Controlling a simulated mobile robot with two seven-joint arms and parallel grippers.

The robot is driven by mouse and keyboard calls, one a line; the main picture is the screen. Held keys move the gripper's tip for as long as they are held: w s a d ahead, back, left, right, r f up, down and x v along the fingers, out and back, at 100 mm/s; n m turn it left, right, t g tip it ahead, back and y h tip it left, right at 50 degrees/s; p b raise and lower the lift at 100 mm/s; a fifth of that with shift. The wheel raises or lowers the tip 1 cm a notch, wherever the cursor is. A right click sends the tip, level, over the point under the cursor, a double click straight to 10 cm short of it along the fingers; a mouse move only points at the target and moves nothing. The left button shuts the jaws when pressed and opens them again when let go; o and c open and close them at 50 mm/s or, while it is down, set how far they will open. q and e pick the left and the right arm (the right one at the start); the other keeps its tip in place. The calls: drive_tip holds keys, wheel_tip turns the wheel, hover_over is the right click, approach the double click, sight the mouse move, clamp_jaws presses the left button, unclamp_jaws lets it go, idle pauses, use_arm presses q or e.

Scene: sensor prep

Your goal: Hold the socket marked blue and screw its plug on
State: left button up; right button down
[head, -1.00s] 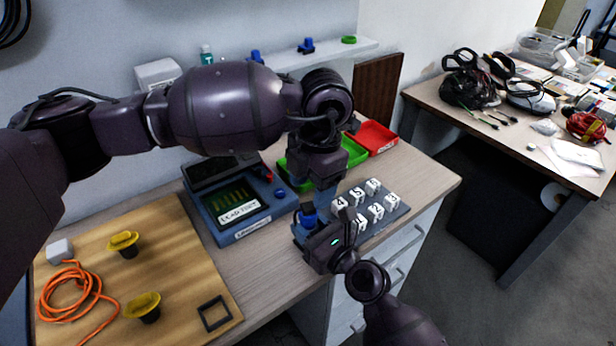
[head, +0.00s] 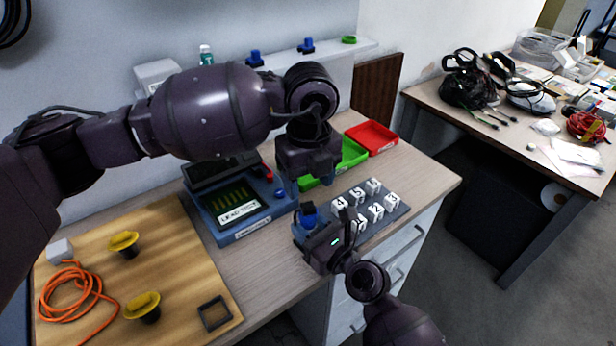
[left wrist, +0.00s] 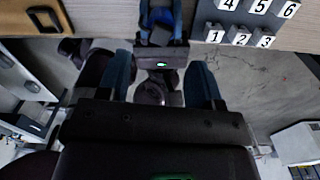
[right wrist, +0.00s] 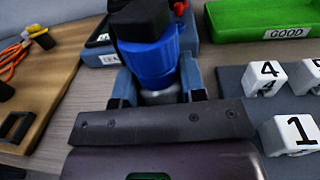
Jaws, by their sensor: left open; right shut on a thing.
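A blue plug-like part with a black top (right wrist: 150,45) sits on a grey metal cylinder (right wrist: 160,96), seemingly the socket, between the fingers of my right gripper (right wrist: 158,84). The stack looks upright. In the head view the blue part (head: 308,212) stands just above my right gripper (head: 312,234), which is shut on the piece below it. My left gripper (head: 311,187) is open and empty, pointing down just above the blue part. In the left wrist view the blue part (left wrist: 160,34) lies beyond the open fingers. Whether its thread is engaged cannot be seen.
A grey board (head: 385,222) with several numbered white blocks lies right of my grippers. A blue lead tester (head: 237,212) stands left. Green (head: 352,152) and red (head: 371,136) trays are behind. Other blue parts (head: 254,58) stand on the shelf. A wooden board (head: 190,290) with orange cable lies left.

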sight(308, 206)
use_arm(q)
drive_tip(key=shift+n, duration=0.8)
drive_tip(key=shift+f, duration=3.95)
drive_tip(key=shift+c, duration=0.2)
